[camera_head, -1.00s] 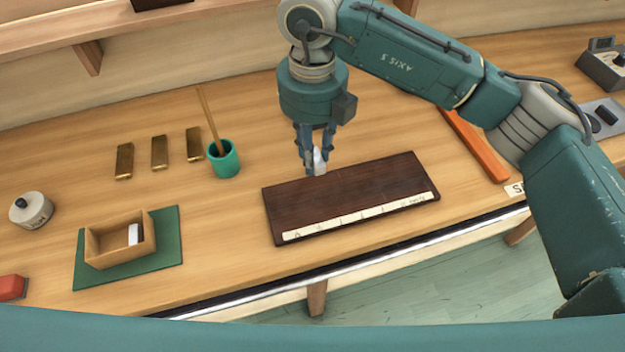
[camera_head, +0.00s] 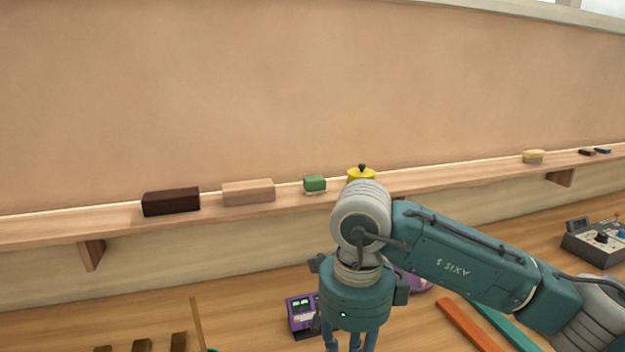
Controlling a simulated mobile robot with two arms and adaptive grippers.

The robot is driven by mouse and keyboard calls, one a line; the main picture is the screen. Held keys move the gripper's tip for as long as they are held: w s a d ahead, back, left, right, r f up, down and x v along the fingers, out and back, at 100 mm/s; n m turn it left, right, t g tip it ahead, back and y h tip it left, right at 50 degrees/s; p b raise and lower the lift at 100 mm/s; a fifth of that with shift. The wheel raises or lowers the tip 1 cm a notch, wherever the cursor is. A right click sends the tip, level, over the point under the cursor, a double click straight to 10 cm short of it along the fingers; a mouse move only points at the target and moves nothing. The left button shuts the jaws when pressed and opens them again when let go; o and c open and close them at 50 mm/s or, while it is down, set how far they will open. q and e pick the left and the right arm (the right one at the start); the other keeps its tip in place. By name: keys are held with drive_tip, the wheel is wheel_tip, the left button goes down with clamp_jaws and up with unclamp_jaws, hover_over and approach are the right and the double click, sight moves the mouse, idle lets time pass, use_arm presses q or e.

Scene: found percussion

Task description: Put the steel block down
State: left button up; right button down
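The steel block cannot be seen in this view. My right gripper (camera_head: 349,341) hangs fingers-down at the bottom edge, over the bench. Its fingertips are cut off by the frame, so whether it is open or holds anything is hidden. My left gripper is not in view.
A wall shelf (camera_head: 110,224) holds a dark brown block (camera_head: 171,202), a pale wooden block (camera_head: 248,192), a green block (camera_head: 314,184) and a yellow lidded item (camera_head: 361,174). On the bench are a purple device (camera_head: 302,312), an orange strip (camera_head: 468,326) and a grey control box (camera_head: 597,243).

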drive_tip(key=s+d+f+n, duration=0.3)
drive_tip(key=d+n, duration=0.3)
drive_tip(key=n, duration=0.5)
drive_tip(key=s+d+f+n, duration=0.3)
drive_tip(key=s+d+n, duration=0.3)
drive_tip(key=n, duration=0.6)
drive_tip(key=shift+s+d+f, duration=0.25)
drive_tip(key=shift+s+d, duration=0.05)
drive_tip(key=shift+d, duration=0.35)
